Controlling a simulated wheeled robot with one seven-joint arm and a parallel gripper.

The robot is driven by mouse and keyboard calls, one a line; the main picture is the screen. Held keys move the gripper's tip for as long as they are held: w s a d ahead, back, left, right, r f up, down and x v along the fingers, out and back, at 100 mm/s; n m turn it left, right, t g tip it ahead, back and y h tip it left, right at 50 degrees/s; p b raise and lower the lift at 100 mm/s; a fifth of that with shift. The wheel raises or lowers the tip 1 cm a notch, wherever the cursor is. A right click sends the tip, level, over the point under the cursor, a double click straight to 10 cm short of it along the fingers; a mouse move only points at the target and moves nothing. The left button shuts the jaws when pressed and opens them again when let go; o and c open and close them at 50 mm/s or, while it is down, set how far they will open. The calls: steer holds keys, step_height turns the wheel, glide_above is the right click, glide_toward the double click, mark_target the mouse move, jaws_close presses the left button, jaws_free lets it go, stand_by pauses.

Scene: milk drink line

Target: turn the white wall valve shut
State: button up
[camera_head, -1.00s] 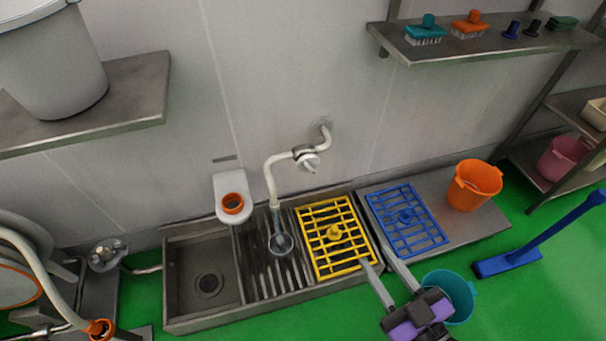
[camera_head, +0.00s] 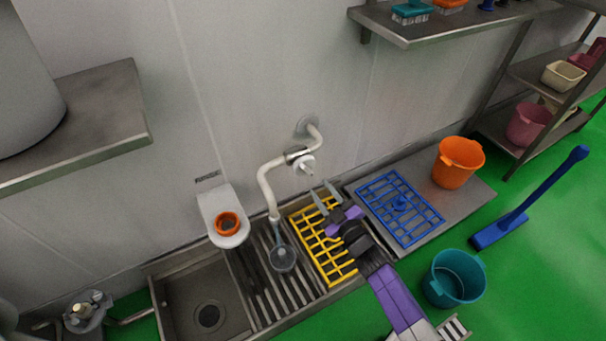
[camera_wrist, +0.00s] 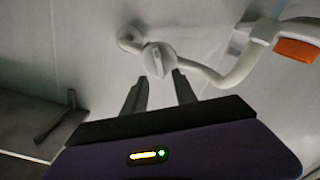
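The white wall valve (camera_head: 305,165) sits on a white pipe that comes out of the wall and bends down over the sink. In the wrist view its round knob (camera_wrist: 158,60) shows a raised ridge, roughly upright in the picture. My gripper (camera_head: 320,188) is just below and right of the valve in the head view. Its two grey fingers are apart with nothing between them. In the wrist view my gripper (camera_wrist: 161,80) has its fingertips close to the knob's near side, one on each side. I cannot tell whether the right fingertip touches it.
A yellow rack (camera_head: 334,263) lies under my gripper, with a blue rack (camera_head: 385,190) to its right. A white wall holder with an orange ring (camera_head: 228,223) is left of the pipe. A metal shelf (camera_head: 428,33) juts out above right. An orange bucket (camera_head: 457,165) stands right.

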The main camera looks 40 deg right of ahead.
mark_target(308, 172)
steer(key=x, duration=0.7)
steer(key=shift+w+b, duration=0.15)
steer(key=shift+b, duration=0.15)
steer(key=shift+c, duration=0.4)
jaws_close()
